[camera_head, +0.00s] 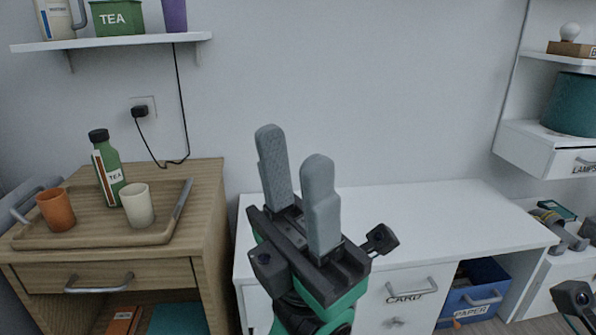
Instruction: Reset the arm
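My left gripper (293,188) stands in the middle of the view with its two grey fingers pointing up. The fingers are apart with an empty gap between them, in front of the white desk (430,211) and the wall. It touches no object that I can see. A small dark part of my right arm (575,300) shows at the lower right edge; its fingers are out of the picture.
A wooden cabinet (213,185) at left bears a tray (160,235) with a green tea bottle (109,178), an orange cup (56,211) and a white cup (138,206). A wall shelf (120,41) hangs above. A blue paper bin (475,290) sits below the clear desk.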

